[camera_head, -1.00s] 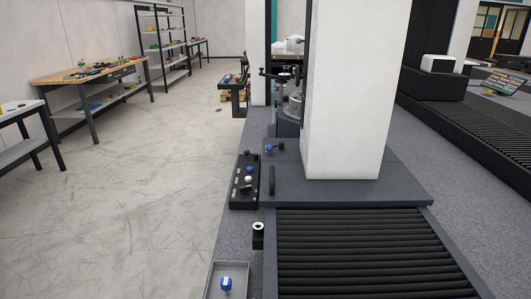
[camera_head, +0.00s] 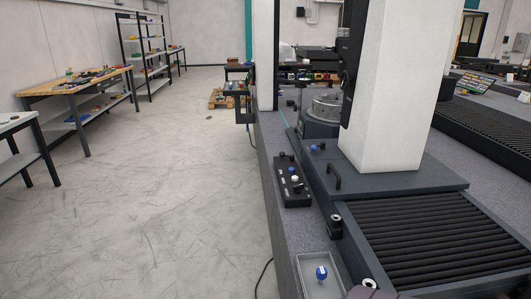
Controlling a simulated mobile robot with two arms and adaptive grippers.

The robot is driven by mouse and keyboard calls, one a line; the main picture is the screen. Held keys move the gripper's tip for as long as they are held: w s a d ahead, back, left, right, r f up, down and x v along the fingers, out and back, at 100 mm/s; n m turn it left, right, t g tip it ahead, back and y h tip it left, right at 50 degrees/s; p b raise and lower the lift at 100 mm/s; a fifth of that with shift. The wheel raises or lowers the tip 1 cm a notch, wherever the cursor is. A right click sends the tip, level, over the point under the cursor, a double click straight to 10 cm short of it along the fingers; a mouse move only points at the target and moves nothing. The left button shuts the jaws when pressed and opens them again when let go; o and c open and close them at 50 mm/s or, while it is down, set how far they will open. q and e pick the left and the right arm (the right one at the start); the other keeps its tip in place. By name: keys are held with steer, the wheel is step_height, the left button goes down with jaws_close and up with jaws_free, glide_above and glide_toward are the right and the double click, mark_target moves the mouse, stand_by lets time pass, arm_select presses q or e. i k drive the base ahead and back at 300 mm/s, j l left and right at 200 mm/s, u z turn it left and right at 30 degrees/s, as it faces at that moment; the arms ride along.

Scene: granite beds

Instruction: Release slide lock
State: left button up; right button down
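No part is clearly marked as the slide lock. A small blue knob (camera_head: 318,148) sits on the dark slide plate (camera_head: 420,178), at the foot of the white column. A black handle (camera_head: 334,178) stands at the plate's left edge. A black cylindrical fitting (camera_head: 336,224) with a pale top is on the side of the ribbed bed. A second pale-topped fitting (camera_head: 370,284) shows at the bottom edge, partly cut off. Another blue knob (camera_head: 321,273) stands in a shallow grey tray.
A black control box (camera_head: 293,187) with several knobs lies on the granite ledge. The white column (camera_head: 390,90) rises over the ribbed bed (camera_head: 440,240). The floor (camera_head: 170,200) to the left is clear. A wooden-topped bench (camera_head: 75,85) and shelves stand further left.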

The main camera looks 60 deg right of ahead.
mark_target(314, 148)
steer(key=i+j+z, duration=0.2)
steer(key=i, duration=0.25)
steer(key=i+j+z, duration=0.2)
steer(key=i, duration=0.3)
steer(key=i+l+z, duration=0.1)
steer(key=i+z, duration=0.6)
steer(key=z, duration=0.2)
steer(key=i+j+z, duration=0.1)
steer(key=i+z, duration=0.35)
steer(key=i+l+z, duration=0.1)
steer(key=i+z, duration=0.45)
steer(key=z, duration=0.25)
steer(key=i+z, duration=0.4)
steer(key=k+j, duration=0.05)
steer(key=k, duration=0.05)
